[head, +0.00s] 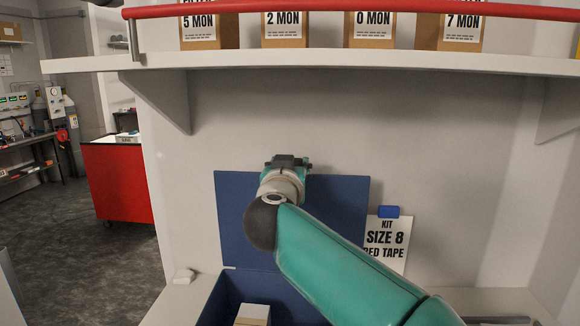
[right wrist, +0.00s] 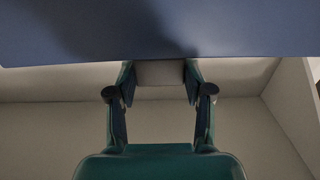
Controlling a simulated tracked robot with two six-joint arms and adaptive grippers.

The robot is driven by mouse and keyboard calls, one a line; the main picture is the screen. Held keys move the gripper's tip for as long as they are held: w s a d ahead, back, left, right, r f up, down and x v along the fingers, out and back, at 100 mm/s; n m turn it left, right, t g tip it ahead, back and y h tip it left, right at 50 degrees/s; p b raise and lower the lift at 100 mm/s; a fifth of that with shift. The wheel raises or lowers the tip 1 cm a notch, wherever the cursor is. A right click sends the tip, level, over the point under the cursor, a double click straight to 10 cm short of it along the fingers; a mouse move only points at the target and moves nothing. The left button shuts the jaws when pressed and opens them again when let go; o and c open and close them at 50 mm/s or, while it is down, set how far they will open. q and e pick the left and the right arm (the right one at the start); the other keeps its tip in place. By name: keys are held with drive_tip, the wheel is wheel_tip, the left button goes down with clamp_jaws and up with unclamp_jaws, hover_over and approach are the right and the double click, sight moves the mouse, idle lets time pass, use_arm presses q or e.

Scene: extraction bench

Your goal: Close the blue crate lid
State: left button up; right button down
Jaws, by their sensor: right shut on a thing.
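The blue crate (head: 222,290) stands on the bench at the bottom of the head view, cut off by the frame edge. Its lid (head: 340,200) stands upright at the back of the crate. My right gripper (head: 288,162) is at the lid's top edge, and my arm hides the lid's middle. In the right wrist view the lid (right wrist: 160,30) fills the top, and my right gripper (right wrist: 160,72) is shut on a pale block-like tab at the lid's edge. My left gripper is in neither view.
A pale box (head: 252,312) lies inside the crate. A sign (head: 388,245) with a blue clip stands right of the lid. A shelf (head: 330,60) with a red rail and several labelled boxes hangs above.

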drive_tip(key=s+f+t+b, duration=0.2)
drive_tip(key=s+b, duration=0.5)
drive_tip(key=b, duration=0.1)
drive_tip(key=s+f+t+b, duration=0.2)
drive_tip(key=s+f+b, duration=0.1)
drive_tip(key=s+b, duration=0.5)
drive_tip(key=shift+a+f+b, duration=0.15)
drive_tip(key=shift+f+b, duration=0.15)
drive_tip(key=shift+s, duration=0.1)
drive_tip(key=shift+c, duration=2.2)
unclamp_jaws()
drive_tip(key=shift+r, duration=0.1)
